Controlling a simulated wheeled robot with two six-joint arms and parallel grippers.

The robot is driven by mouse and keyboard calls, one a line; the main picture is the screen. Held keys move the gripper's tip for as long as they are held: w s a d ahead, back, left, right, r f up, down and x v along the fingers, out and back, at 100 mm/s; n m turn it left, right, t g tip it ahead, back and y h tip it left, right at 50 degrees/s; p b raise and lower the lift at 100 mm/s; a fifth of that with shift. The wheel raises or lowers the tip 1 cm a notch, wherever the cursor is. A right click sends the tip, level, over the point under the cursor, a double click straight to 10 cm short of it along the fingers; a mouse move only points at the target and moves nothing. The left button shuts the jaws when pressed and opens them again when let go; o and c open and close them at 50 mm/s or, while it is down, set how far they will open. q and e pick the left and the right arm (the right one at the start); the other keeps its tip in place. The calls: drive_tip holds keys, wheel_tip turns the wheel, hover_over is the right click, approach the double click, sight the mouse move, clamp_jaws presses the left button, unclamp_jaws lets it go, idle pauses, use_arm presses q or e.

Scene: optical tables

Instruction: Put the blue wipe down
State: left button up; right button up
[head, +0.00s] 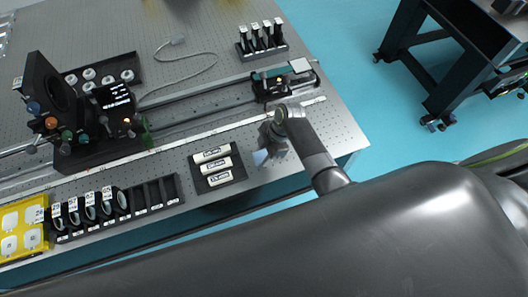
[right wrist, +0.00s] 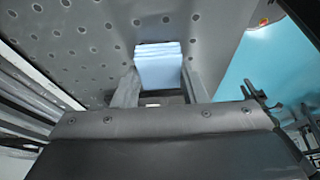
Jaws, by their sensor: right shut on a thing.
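The blue wipe (right wrist: 158,66) is a pale blue folded pad. It sits between the two fingers of my right gripper (right wrist: 157,88) in the right wrist view, with the perforated table top (right wrist: 100,45) behind it. In the head view my right gripper (head: 268,143) is over the front right part of the table, and a pale corner of the wipe (head: 261,157) shows below it. The gripper is shut on the wipe. I cannot tell whether the wipe touches the table. My left gripper is not in view.
A black tray with white labelled cylinders (head: 217,167) lies just left of my right gripper. A rail with a carriage (head: 272,86) runs behind it. A lens rack (head: 120,205) and yellow box (head: 22,229) are at left. Bare table lies right of the gripper.

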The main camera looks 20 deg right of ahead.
drive_tip(key=shift+f, duration=0.2)
drive_tip(key=o, duration=0.9)
drive_tip(key=shift+o, duration=0.2)
drive_tip(key=shift+r, duration=0.1)
drive_tip(key=shift+r, duration=0.15)
drive_tip(key=b+v, duration=0.1)
drive_tip(key=v, duration=1.1)
